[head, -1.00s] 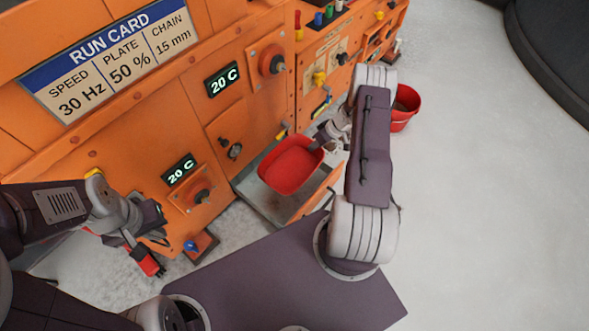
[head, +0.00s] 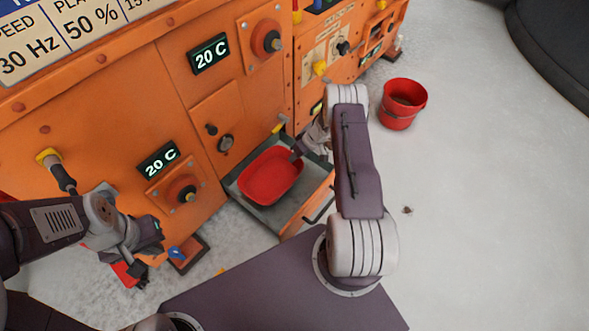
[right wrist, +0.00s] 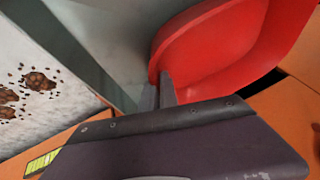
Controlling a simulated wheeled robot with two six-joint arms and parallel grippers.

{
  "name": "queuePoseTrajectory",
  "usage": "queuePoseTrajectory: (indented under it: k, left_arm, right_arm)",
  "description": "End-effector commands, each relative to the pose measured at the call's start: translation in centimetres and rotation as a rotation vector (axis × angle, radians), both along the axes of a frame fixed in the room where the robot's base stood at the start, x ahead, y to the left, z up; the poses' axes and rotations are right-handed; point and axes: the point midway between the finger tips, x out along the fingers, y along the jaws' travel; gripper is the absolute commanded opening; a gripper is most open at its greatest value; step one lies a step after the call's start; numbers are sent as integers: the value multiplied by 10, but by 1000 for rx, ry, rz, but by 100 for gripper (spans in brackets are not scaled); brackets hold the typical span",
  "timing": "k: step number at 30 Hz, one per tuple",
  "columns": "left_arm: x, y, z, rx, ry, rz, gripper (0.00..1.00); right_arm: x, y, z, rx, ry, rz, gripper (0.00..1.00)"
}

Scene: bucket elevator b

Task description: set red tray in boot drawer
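The red tray (head: 270,177) is inside the pulled-out grey boot drawer (head: 252,207), low between its walls. I cannot tell if its whole underside rests on the drawer floor. My right gripper (head: 297,153) is at the tray's right rim. In the right wrist view my right gripper's fingers (right wrist: 160,92) are closed about the red tray's rim (right wrist: 205,60), with the grey drawer wall (right wrist: 85,50) beside them. My left gripper (head: 150,238) hangs in front of the orange machine at the left, away from the tray; its fingers are unclear.
The orange machine (head: 130,95) stands behind the drawer, with knobs and 20 C displays. A red bucket (head: 398,118) stands on the floor at right. Brown clumps (right wrist: 40,80) lie on the floor beside the drawer.

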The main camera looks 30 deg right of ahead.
Motion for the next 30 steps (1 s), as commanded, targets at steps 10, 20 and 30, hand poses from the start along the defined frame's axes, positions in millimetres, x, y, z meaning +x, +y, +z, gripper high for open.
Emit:
queuePoseTrajectory:
  k: [10, 20, 30]
  left_arm:
    - [0, 0, -20, 0, 0, 0, 0]
    - [0, 0, -35, 0, 0, 0, 0]
    - [0, 0, -36, 0, 0, 0, 0]
  right_arm:
    - [0, 0, -24, -1, -1, -1, 0]
    - [0, 0, -45, -1, -1, -1, 0]
    - [0, 0, -49, -1, -1, 0, 26]
